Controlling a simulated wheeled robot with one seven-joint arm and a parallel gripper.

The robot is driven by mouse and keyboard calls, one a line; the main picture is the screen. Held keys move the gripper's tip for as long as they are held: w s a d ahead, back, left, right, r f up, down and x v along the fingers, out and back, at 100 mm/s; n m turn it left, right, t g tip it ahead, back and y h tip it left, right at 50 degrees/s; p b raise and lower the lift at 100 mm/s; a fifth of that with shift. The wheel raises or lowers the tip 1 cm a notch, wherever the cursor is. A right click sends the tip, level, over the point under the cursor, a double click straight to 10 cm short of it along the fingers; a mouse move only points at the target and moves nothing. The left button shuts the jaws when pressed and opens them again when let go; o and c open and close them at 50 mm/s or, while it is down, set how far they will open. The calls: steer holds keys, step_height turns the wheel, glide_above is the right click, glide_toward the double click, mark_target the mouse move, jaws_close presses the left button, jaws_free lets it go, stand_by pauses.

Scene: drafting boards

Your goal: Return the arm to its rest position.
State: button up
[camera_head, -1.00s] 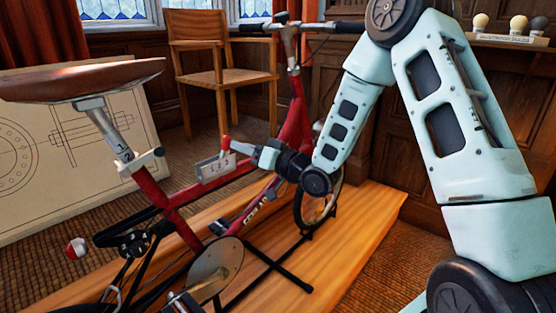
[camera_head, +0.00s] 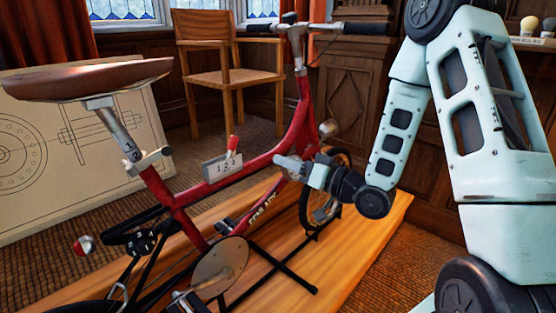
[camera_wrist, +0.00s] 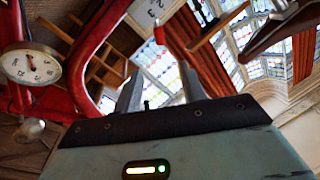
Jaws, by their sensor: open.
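My gripper (camera_head: 284,166) is to the right of the red bicycle's top tube, in front of the frame as seen in the head view. In the wrist view its two fingers (camera_wrist: 158,95) stand apart with nothing between them. My pale blue arm comes in from the right side of the head view and bends down to the gripper. The red bicycle (camera_head: 260,163) stands on a wooden platform. On its top tube is a small numbered shifter plate (camera_head: 222,167) with a red lever (camera_head: 233,145).
A wooden chair (camera_head: 218,75) stands behind the bicycle. A drawing board (camera_head: 60,150) leans at the left. The handlebar (camera_head: 345,28) and saddle (camera_head: 85,80) stick out above the frame. The platform (camera_head: 365,230) is bare at the right. Round knobs (camera_head: 530,25) sit on a ledge at upper right.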

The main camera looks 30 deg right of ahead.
steer(key=s+a+f+n+g+h, duration=0.2)
steer(key=a+g, duration=0.2)
steer(key=a, duration=0.2)
steer(key=s+a+f+n+g+h, duration=0.1)
steer(key=a+f+n+g+h, duration=0.2)
steer(key=a, duration=0.4)
steer(key=s+a+r+n+g+h, duration=0.1)
steer(key=s+a+g, duration=0.15)
steer(key=s, duration=0.55)
steer(key=s+a+r+n+g+h, duration=0.1)
steer(key=s+g, duration=0.3)
steer(key=s, duration=0.5)
steer(key=s+a+n+g+h, duration=0.1)
steer(key=s+a+g, duration=0.15)
steer(key=s, duration=0.55)
step_height(320, 180, up, 20)
steer(key=p, duration=1.9)
steer(key=shift+d+g+p, duration=0.2)
steer(key=shift+g+p, duration=0.15)
steer(key=shift+g, duration=0.05)
